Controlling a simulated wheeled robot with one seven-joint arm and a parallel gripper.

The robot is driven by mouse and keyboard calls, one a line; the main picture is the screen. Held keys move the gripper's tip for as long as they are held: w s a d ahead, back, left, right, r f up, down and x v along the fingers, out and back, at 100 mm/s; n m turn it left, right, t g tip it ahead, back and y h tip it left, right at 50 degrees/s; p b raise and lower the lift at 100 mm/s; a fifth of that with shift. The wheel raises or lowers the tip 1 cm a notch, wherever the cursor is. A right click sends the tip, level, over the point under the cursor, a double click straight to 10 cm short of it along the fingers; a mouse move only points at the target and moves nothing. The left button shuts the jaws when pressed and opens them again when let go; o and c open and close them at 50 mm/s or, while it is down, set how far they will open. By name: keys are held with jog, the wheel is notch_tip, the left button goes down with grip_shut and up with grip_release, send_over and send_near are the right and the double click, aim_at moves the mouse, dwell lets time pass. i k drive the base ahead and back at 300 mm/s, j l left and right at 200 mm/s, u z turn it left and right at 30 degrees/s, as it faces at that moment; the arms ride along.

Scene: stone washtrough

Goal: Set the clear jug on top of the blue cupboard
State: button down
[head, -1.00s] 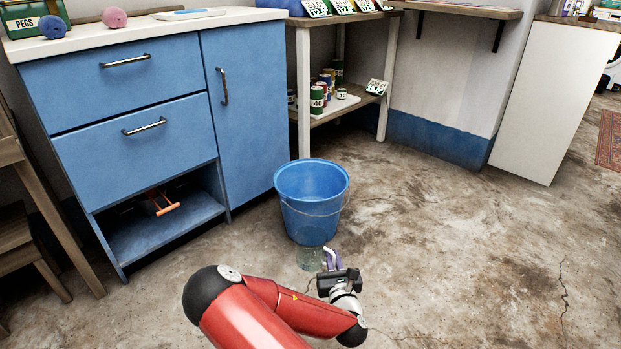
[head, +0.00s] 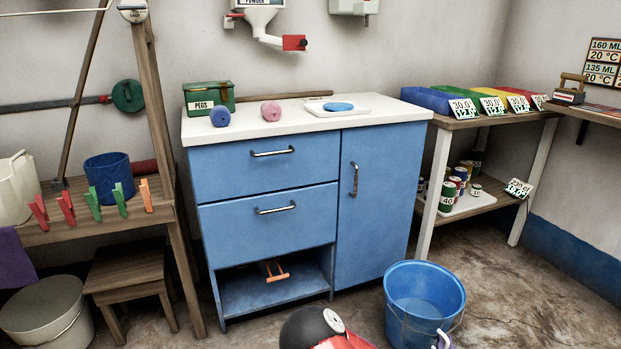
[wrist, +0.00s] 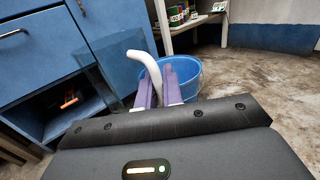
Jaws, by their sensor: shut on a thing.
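The blue cupboard (head: 265,183) stands in the middle of the head view, with two drawers, a door and a white top (head: 305,122). It also shows at left in the wrist view (wrist: 25,50). My gripper (wrist: 159,88) is shut on the pale curved handle of the clear jug (wrist: 98,68), between its purple fingers. The see-through body of the jug is left of the fingers, against the cupboard front. In the head view only a bit of my gripper (head: 443,340) shows at the bottom edge, in front of the blue bucket; I cannot make out the jug there.
On the cupboard top are a green peg box (head: 208,97), a blue roll (head: 220,117), a pink roll (head: 271,111) and a white board with a blue disc (head: 338,106). The top's front strip and right end are clear. A blue bucket (head: 424,295) stands on the floor.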

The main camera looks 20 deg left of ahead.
aim_at(386, 109)
jog(key=i+l, duration=0.15)
jog(key=i, duration=0.3)
jog(key=i+l, duration=0.2)
jog(key=i, duration=0.25)
jog(key=i+l+u, duration=0.1)
jog(key=i, duration=0.35)
